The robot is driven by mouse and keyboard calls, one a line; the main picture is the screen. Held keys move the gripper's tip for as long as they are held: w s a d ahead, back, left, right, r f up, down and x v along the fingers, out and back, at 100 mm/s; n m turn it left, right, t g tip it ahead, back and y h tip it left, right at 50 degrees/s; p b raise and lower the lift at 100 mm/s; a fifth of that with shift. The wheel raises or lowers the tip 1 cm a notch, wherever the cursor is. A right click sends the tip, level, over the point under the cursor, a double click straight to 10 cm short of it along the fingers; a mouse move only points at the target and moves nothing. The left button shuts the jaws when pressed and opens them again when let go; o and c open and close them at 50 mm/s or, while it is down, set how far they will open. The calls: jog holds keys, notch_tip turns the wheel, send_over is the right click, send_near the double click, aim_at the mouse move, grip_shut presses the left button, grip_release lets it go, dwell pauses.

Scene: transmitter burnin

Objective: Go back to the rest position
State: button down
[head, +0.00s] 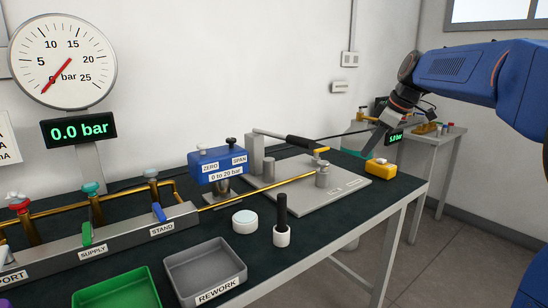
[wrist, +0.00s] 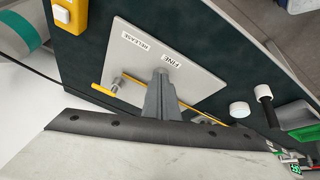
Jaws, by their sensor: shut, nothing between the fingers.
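My gripper (wrist: 162,72) is shut and empty in the wrist view, with its grey fingers together above the light grey plate (wrist: 190,60). Nothing is held.
A yellow box with a white button (head: 380,166) sits at the bench's right corner. A blue transmitter (head: 218,166), white puck (head: 244,221), black-topped post (head: 282,222), green tray (head: 117,290) and grey REWORK tray (head: 205,273) stand leftward. The dial (head: 63,60) display reads 0.0 bar.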

jog(key=s+f+m+h, duration=0.1)
jog(key=s+f+m, duration=0.3)
jog(key=s, duration=0.9)
jog(key=s+f+m+h, duration=0.1)
jog(key=s+f+m, duration=0.3)
jog(key=s+f, duration=0.7)
jog(key=s+f+m+h, duration=0.1)
jog(key=s+f+m, duration=0.2)
jog(key=s+f, duration=0.4)
jog(key=s, duration=0.8)
jog(key=shift+d+f+m+t, duration=0.2)
jog(key=shift+f+m+t, duration=0.1)
jog(key=shift+m, duration=0.1)
